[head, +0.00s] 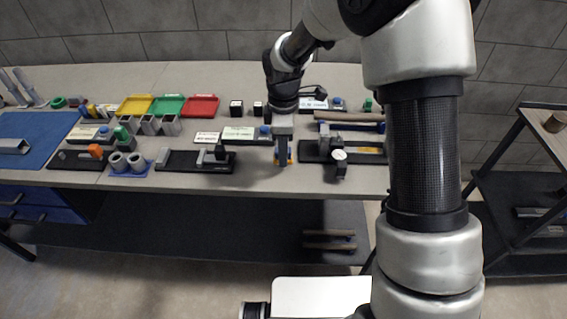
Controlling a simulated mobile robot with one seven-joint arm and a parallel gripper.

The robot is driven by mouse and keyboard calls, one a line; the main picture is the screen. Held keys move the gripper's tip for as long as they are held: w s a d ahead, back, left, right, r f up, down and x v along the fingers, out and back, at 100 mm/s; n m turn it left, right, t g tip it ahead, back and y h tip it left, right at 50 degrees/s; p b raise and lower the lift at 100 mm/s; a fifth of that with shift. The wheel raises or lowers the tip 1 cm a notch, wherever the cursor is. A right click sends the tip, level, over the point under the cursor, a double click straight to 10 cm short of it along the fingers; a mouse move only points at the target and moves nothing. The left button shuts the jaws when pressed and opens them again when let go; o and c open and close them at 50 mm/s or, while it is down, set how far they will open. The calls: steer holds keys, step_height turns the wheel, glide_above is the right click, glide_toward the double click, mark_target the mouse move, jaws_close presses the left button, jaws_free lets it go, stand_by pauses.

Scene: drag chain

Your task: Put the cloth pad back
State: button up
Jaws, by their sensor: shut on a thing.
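My gripper (283,160) is pointing down just above the front half of the workbench, between two black fixtures. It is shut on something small. I cannot pick out a cloth pad elsewhere in this view. The fingers hide most of what they hold.
On the grey workbench (355,86), a black fixture (195,162) lies left of my gripper, another with a round gauge (339,156) right. Behind are white label plates (238,133) and yellow, green and red trays (200,105). A blue mat (45,127) lies far left.

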steer(key=shift+f, duration=2.15)
steer(key=shift+f, duration=0.25)
steer(key=o, duration=1)
steer(key=shift+r, duration=0.1)
